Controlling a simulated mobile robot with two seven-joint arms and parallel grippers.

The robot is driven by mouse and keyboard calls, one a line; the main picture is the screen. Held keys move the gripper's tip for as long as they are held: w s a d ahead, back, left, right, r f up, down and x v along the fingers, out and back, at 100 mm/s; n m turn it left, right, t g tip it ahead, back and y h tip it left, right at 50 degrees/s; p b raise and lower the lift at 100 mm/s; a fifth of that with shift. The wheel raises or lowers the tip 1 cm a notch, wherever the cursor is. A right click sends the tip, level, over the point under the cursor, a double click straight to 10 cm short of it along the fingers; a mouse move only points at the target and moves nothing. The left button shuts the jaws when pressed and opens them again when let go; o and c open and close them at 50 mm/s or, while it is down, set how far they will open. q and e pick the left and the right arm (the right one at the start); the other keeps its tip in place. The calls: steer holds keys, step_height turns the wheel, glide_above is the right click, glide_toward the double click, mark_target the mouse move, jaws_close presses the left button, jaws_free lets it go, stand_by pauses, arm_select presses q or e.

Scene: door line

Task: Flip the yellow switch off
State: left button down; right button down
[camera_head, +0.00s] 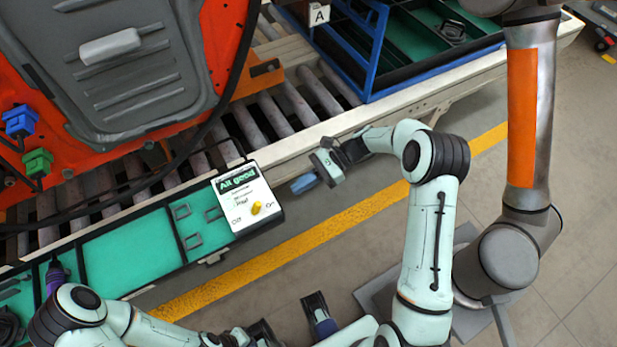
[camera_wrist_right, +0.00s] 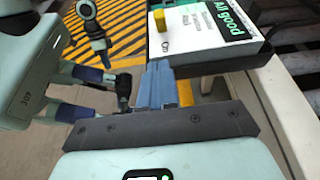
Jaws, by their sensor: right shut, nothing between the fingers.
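The yellow switch (camera_head: 256,208) sits on the lower part of a white panel, with small markings on both sides. Which way its lever leans is too small to tell. The white panel (camera_head: 237,191) carries a green "All good" display. My right gripper (camera_head: 303,184) is shut and empty, to the right of the panel and apart from it. In the right wrist view the yellow switch (camera_wrist_right: 160,19) shows beyond the blue fingertips (camera_wrist_right: 158,75). My left gripper (camera_head: 290,325) is low in the head view with its fingers apart, well away from the switch.
The panel stands at the end of a green-topped bench (camera_head: 130,255). Behind it are conveyor rollers (camera_head: 285,110), an orange car door (camera_head: 225,50) with a dark cable, and a blue-framed crate (camera_head: 375,50). The floor with a yellow line (camera_head: 330,228) is open in front.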

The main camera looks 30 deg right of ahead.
mark_target(261, 206)
steer(key=a, duration=0.7)
steer(key=shift+s+f, duration=0.1)
steer(key=shift+a+r, duration=0.2)
steer(key=shift+a, duration=0.65)
steer(key=shift+d, duration=0.25)
steer(key=shift+a+r+h+p, duration=0.15)
steer(key=shift+h+p, duration=0.15)
steer(key=shift+p, duration=0.35)
